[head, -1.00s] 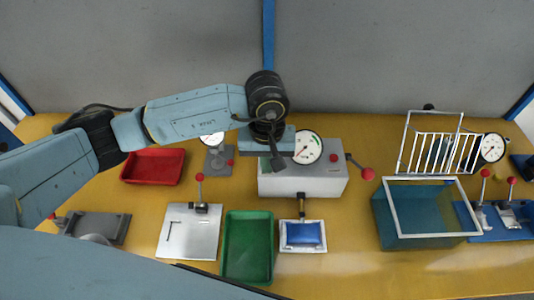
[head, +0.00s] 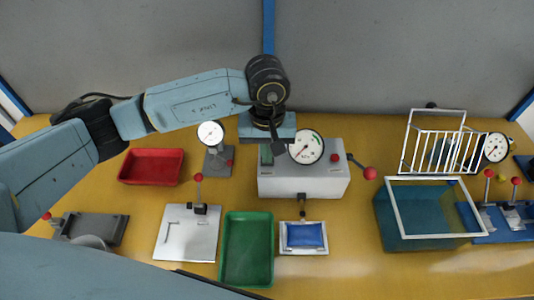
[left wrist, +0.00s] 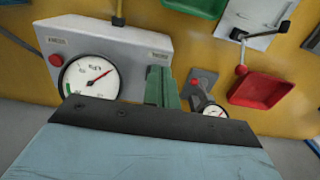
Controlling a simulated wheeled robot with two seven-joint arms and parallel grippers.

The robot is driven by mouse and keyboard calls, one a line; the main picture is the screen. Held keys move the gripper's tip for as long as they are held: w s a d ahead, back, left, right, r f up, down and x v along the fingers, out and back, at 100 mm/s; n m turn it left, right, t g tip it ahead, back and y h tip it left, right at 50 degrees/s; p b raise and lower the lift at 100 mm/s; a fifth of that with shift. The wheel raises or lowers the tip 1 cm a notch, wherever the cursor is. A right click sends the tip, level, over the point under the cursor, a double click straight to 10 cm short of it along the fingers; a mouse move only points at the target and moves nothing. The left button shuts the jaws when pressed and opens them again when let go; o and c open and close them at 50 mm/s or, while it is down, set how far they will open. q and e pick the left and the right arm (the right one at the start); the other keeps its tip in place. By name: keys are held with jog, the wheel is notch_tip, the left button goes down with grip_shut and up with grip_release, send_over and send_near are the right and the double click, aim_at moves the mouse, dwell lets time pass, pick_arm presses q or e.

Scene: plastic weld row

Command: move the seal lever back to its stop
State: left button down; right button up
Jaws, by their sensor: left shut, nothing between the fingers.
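A lever with a red ball knob (head: 369,173) sticks out from the right side of a grey box (head: 320,184) with a round dial (head: 306,146). I take it for the seal lever; no readable label confirms this. It leans out to the right, and nothing touches it. My left gripper (head: 266,155) is shut and empty over the box's left back part, well left of the lever. In the left wrist view its green fingers (left wrist: 161,88) are together beside the box (left wrist: 105,45) and its dial (left wrist: 90,78). My right gripper is not in view.
A red tray (head: 152,167) and a small gauge stand (head: 217,160) are to the left. A green tray (head: 248,250), a metal plate (head: 187,235) and a blue pad (head: 304,235) lie in front. A blue-green tank (head: 430,243) and a white rack (head: 440,150) stand right.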

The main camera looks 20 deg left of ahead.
pick_arm(q)
jog(key=shift+w+a+f, duration=0.1)
jog(key=shift+w+a, duration=0.05)
jog(key=shift+w, duration=0.25)
jog(key=shift+w+a+b, duration=0.15)
jog(key=shift+w+b, duration=0.45)
jog(key=shift+b, duration=0.25)
jog(key=shift+w, duration=0.15)
